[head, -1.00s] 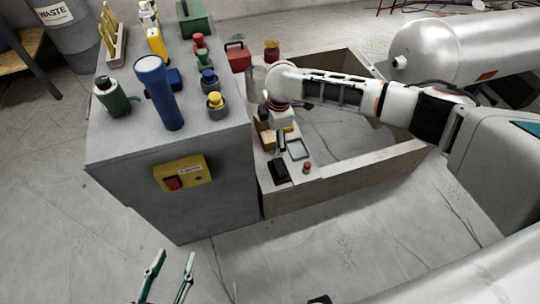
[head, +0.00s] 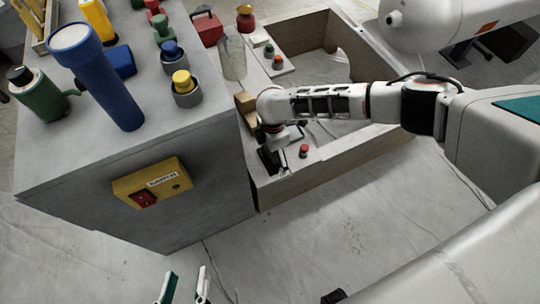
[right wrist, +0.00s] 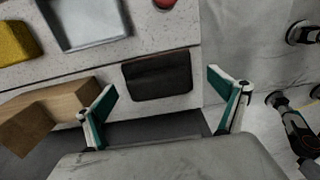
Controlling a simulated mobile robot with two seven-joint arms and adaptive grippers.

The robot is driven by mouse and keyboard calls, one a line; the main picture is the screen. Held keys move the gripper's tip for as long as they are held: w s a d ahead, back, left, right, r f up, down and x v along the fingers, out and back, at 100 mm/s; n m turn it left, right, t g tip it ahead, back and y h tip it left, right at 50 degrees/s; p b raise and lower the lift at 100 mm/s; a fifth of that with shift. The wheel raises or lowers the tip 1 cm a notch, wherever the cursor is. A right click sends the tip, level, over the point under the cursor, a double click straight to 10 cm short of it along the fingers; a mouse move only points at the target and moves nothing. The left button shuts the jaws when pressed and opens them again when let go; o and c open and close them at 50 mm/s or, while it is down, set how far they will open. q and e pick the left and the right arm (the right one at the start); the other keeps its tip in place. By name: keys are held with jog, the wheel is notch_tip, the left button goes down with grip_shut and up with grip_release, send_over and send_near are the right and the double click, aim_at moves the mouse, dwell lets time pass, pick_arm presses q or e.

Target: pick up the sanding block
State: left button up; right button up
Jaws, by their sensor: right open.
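A dark, flat block (right wrist: 158,77), which looks like the sanding block, lies on the pale speckled ledge in the right wrist view. In the head view it shows partly (head: 268,160), close to the right gripper. My right gripper (right wrist: 163,84) is open and empty, its fingers on either side of the dark block in the picture. Whether they touch it I cannot tell. In the head view my right gripper (head: 280,145) is over the ledge, its fingers mostly hidden. My left gripper (head: 186,284) is open and empty at the bottom edge.
A wooden block (right wrist: 50,110), a yellow block (right wrist: 14,42) and a grey metal tray (right wrist: 85,20) lie near the dark block. A red button (head: 304,150) is on the ledge. A grey cabinet (head: 110,165) with a blue flashlight (head: 98,80) stands left.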

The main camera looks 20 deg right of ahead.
jog(key=shift+w, duration=0.1)
pick_arm(q)
jog(key=shift+d, duration=0.1)
pick_arm(e)
jog(key=c, duration=1.7)
pick_arm(q)
jog(key=shift+r, duration=0.1)
pick_arm(e)
jog(key=shift+r, duration=0.2)
jog(key=r+p, duration=0.1)
jog(key=r, duration=0.1)
jog(key=r+p, duration=0.1)
jog(key=r, duration=0.2)
jog(key=w+r+p, duration=0.1)
jog(key=r, duration=0.2)
jog(key=shift+r+p, duration=0.25)
jog(key=shift+p, duration=0.1)
pick_arm(q)
jog(key=a+f+m+g+y+p, duration=0.1)
jog(key=a+f+m+p, duration=0.1)
jog(key=a, duration=0.6)
jog(key=shift+s+m+y+p, duration=0.45)
jog(key=shift+m+p, duration=0.45)
jog(key=shift+p, duration=0.35)
pick_arm(e)
jog(key=r, duration=0.7)
jog(key=s+r, duration=0.1)
jog(key=r, duration=0.3)
